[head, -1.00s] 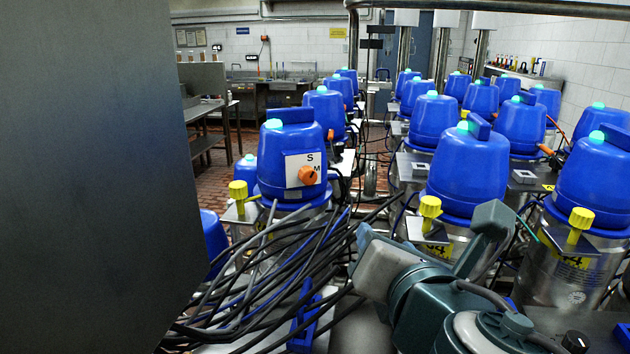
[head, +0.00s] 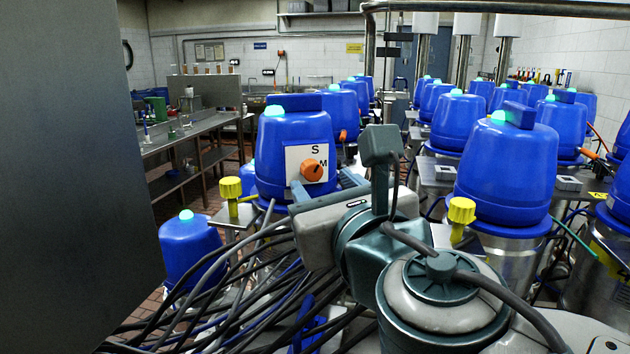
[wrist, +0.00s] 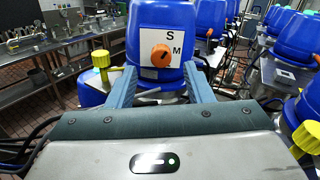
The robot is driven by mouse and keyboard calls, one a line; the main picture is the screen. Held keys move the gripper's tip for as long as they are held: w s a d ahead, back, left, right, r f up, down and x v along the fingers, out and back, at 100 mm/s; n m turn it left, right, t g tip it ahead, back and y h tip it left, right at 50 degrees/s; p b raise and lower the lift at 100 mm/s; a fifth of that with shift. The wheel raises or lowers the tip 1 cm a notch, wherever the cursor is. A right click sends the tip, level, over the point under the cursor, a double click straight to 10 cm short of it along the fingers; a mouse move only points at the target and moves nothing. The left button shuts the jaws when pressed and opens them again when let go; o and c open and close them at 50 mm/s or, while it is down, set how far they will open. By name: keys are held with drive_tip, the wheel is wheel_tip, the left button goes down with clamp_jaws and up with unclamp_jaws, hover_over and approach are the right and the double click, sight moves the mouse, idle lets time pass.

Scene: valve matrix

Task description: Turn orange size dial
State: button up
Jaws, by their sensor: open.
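The orange size dial (head: 313,170) sits on a white plate (head: 297,160) marked S and M, on the front of a blue valve head (head: 270,140). In the wrist view the dial (wrist: 161,55) shows a dark pointer line aimed up and right, between S and M. My gripper (head: 325,187) is open and empty, low in front of that blue head. In the wrist view its two fingers (wrist: 160,78) stand apart to the left and right of the plate, with the dial between and beyond them. They appear not to touch the dial.
Yellow knobs stand on both sides, one at left (head: 231,187) and one at right (head: 461,211). Black cables (head: 230,290) spread below my arm. More blue heads (head: 505,165) stand in rows at right. A grey panel (head: 70,180) blocks the left side.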

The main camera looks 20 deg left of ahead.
sight(313, 173)
drive_tip(key=shift+x, duration=2.65)
drive_tip(key=c, duration=1)
